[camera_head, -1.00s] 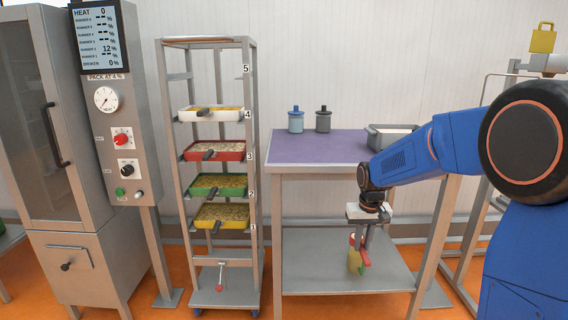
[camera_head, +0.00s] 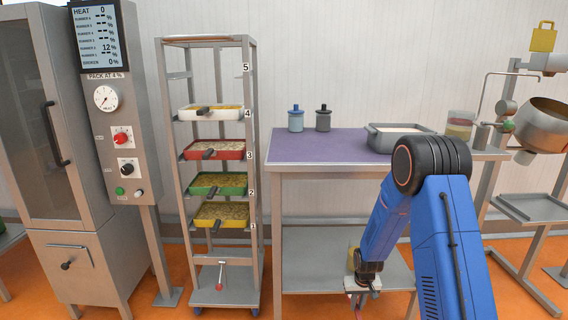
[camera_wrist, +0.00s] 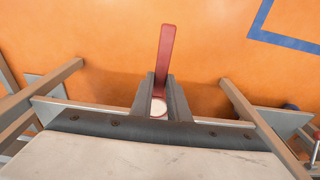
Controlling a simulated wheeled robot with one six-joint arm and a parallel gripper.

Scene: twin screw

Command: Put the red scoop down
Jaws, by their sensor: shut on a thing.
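In the wrist view my gripper (camera_wrist: 161,92) is shut on the red scoop (camera_wrist: 165,55). Its long red handle sticks out past the fingers, over orange floor, and a pale round patch shows between the fingers. The rest of the scoop is not clear. In the head view my gripper (camera_head: 359,297) points down low in front of the table's lower shelf (camera_head: 315,268). Only small bits of red show beside it there. The purple-topped table (camera_head: 310,147) stands behind my arm.
A grey tub (camera_head: 400,147) with pale contents, two lidded jars (camera_head: 296,121) and a clear container (camera_head: 460,125) stand on the table. Left is a rack (camera_head: 251,200) with several trays. A yellowish piece (camera_head: 352,258) shows by my gripper. The tabletop's left middle is clear.

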